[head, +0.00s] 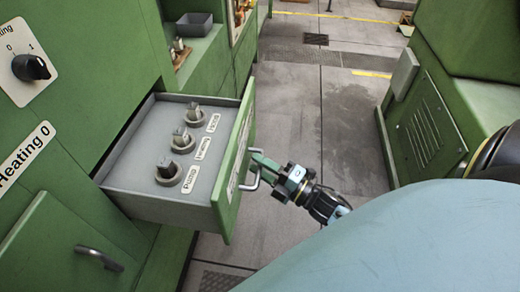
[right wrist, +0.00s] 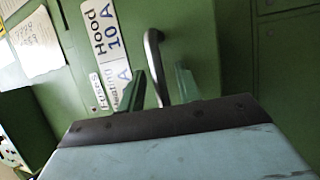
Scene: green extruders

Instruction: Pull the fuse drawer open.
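The fuse drawer (head: 158,207) stands pulled out of the green cabinet in the head view. Its grey tray holds three fuses (head: 172,172) in round sockets with white labels. Its green front panel (head: 232,185) carries a metal bar handle (head: 247,184), which also shows in the right wrist view (right wrist: 153,50). My right gripper (head: 258,160) is at this handle. In the right wrist view its two green fingers (right wrist: 160,92) stand apart, one on each side of the bar, with gaps visible. My left gripper is not in view.
A rotary switch (head: 31,67) is on the cabinet at the upper left. A lower cabinet door with a dark handle (head: 99,258) is below the drawer. Another green machine (head: 425,130) stands at the right. Grey floor (head: 325,120) lies clear between them.

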